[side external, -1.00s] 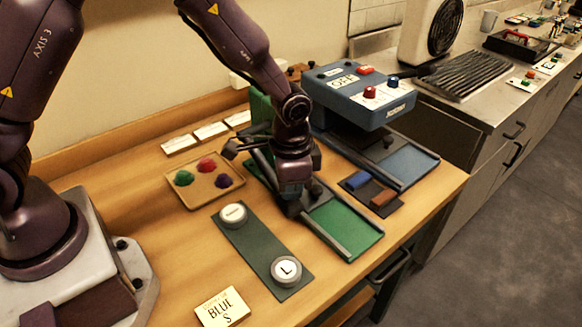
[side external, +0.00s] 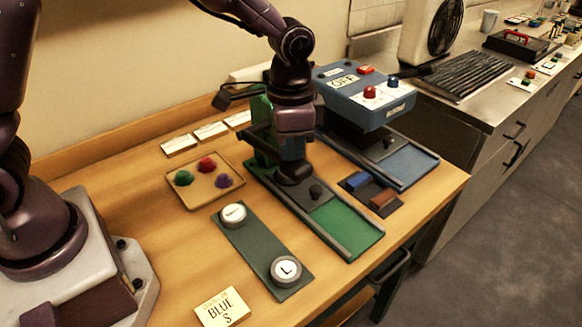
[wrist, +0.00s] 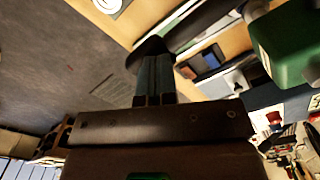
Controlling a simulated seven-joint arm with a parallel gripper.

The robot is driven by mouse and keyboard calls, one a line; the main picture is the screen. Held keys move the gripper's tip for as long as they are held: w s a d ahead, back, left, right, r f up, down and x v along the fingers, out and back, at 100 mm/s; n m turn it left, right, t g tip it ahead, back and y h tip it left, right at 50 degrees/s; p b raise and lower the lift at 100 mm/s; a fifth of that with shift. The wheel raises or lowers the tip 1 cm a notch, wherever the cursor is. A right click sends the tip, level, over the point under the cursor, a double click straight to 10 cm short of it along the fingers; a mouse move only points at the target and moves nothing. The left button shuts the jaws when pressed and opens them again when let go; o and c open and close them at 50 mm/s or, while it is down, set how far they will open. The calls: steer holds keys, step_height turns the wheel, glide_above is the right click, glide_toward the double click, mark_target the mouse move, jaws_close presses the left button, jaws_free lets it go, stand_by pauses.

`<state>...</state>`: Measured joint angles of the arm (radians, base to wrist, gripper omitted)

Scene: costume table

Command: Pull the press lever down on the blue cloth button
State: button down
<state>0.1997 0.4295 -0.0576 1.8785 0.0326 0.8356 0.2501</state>
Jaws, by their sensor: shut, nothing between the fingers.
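The green press (side external: 262,112) stands on the table behind my gripper, largely covered by it. I cannot make out the press lever clearly. No blue cloth button is visible. The card (side external: 222,308) reads "BLUE S".
A blue press (side external: 362,92) stands to the right. A tray (side external: 196,202) holds green, red and purple cloth pieces. A dark strip (side external: 258,245) carries two round dies. A small dark tray (side external: 352,197) holds blue and brown blocks. The front left table is fairly clear.

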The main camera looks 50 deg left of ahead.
steer(key=shift+r, duration=2.95)
steer(key=shift+f, duration=0.1)
steer(key=shift+s+a+f+n, duration=0.2)
steer(key=shift+s+f+n, duration=0.2)
steer(key=shift+s, duration=0.3)
steer(key=s+a+r+n+t, duration=0.2)
steer(key=s+a+r, duration=0.2)
steer(key=s, duration=0.4)
steer(key=s+a+r+n+t, duration=0.3)
steer(key=s+a+r, duration=0.2)
steer(key=s, duration=0.3)
steer(key=shift+s+r+t, duration=0.3)
steer(key=shift+s+r, duration=0.1)
steer(key=shift+r, duration=0.25)
